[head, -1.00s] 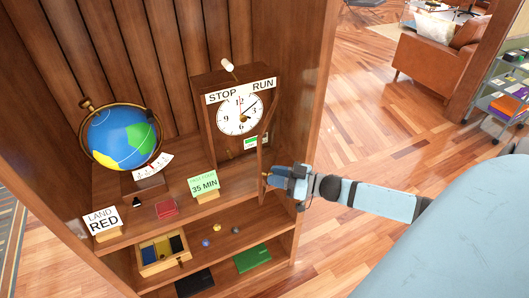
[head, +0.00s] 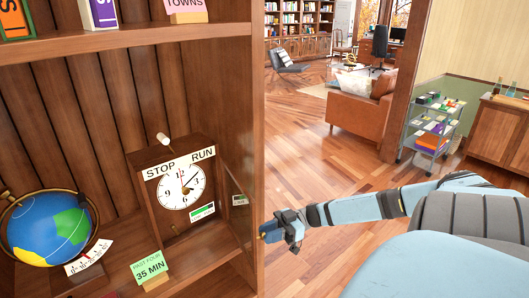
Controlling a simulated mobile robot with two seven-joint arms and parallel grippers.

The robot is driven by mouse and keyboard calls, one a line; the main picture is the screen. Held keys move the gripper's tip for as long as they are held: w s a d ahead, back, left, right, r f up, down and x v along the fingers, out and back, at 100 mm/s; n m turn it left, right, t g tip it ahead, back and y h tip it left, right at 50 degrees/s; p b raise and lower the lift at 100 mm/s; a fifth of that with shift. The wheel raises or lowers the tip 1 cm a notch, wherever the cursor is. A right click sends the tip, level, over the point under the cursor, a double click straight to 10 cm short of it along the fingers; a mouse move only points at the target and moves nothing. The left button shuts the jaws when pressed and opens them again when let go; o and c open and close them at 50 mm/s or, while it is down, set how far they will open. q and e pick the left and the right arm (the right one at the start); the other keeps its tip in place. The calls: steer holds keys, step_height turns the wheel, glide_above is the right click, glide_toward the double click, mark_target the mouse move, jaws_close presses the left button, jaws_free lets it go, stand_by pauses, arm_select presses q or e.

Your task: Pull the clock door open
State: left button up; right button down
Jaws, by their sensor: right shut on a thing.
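The wooden clock (head: 147,208) stands in the shelf bay, with its white dial (head: 181,186) and a sign reading STOP and RUN above it. Its front is uncovered, and a green-and-white label shows below the dial. The clock door (head: 232,219) seems to stand swung out to the right of the case, close to the shelf's side panel; a small label shows there. Its edges are hard to tell from the panel. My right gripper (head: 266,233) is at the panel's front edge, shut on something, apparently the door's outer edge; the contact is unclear. My left gripper is out of view.
The shelf's side panel (head: 257,120) stands just beside my right gripper. A globe (head: 48,228) and a green 35 MIN card (head: 149,267) are left of and below the clock. Open wooden floor (head: 320,165) lies to the right, with an armchair and cart beyond.

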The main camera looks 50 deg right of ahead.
steer(key=c, duration=0.9)
jaws_free()
steer(key=shift+c, duration=0.2)
steer(key=v, duration=1.4)
steer(key=shift+b, duration=0.3)
steer(key=shift+w, duration=0.1)
steer(key=s+a+f+m+t+h+p, duration=0.1)
steer(key=a+f+m+t+h, duration=0.25)
steer(key=a+f, duration=0.5)
steer(key=s+a+f+m+t+h+p, duration=0.15)
steer(key=a+f+m+h, duration=0.35)
steer(key=a, duration=0.7)
steer(key=s+a+m+g+h+p, duration=0.1)
steer(key=a+h, duration=0.3)
steer(key=a, duration=1.8)
steer(key=shift+a+r+g, duration=0.35)
steer(key=shift+a+g, duration=0.05)
steer(key=shift+g, duration=0.2)
